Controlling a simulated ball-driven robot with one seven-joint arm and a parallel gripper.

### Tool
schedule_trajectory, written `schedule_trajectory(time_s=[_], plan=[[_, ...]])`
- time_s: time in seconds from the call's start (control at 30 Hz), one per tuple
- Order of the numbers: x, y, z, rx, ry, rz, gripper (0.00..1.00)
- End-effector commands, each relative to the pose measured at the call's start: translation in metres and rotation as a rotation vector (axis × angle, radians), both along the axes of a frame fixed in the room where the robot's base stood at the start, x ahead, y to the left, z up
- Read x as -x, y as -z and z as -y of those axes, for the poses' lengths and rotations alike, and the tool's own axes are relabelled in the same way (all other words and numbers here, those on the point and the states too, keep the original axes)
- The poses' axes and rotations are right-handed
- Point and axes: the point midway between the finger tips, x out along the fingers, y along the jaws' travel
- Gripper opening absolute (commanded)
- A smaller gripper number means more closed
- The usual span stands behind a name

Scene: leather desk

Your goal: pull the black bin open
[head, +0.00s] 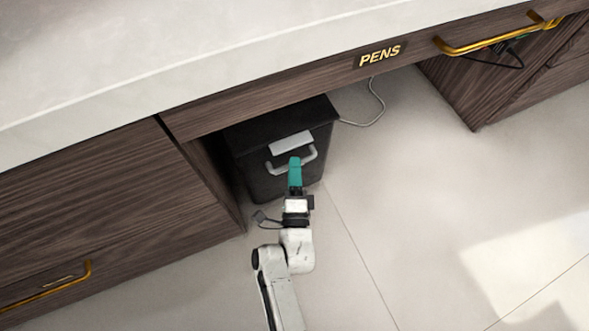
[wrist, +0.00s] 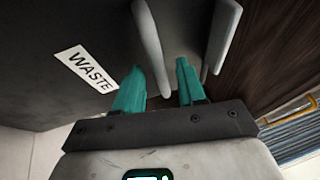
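The black bin (head: 265,185) stands under the desk, its front toward me, and appears closed. A light grey handle (head: 310,156) sticks out from its front, below a pale grey plate (head: 291,143). My gripper (head: 295,162), with teal fingers, is at the handle and hides its middle. In the wrist view my gripper (wrist: 159,67) has its fingers apart. A grey bar (wrist: 150,40), probably the handle, reaches down into the gap between them. Contact cannot be told. A WASTE label (wrist: 84,70) shows on the dark surface to the left.
A wooden cabinet (head: 90,210) with a brass handle stands close left of the bin. The desk's PENS drawer (head: 330,80) hangs above. A pale cable (head: 375,110) lies right of the bin. The tiled floor (head: 420,190) is clear to the right.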

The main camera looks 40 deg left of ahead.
Motion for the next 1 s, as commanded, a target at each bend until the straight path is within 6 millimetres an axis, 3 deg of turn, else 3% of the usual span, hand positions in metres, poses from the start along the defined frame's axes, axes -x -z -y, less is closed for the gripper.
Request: schedule_trajectory(time_s=[0.33,0.73,1.0], plan=[[-0.0030,-0.0006,-0.0020,0.001,0.001,-0.001,0.40],[-0.0027,-0.0006,-0.0020,0.001,0.001,-0.001,0.02],[-0.0027,-0.0003,-0.0020,0.001,0.001,-0.002,0.00]])
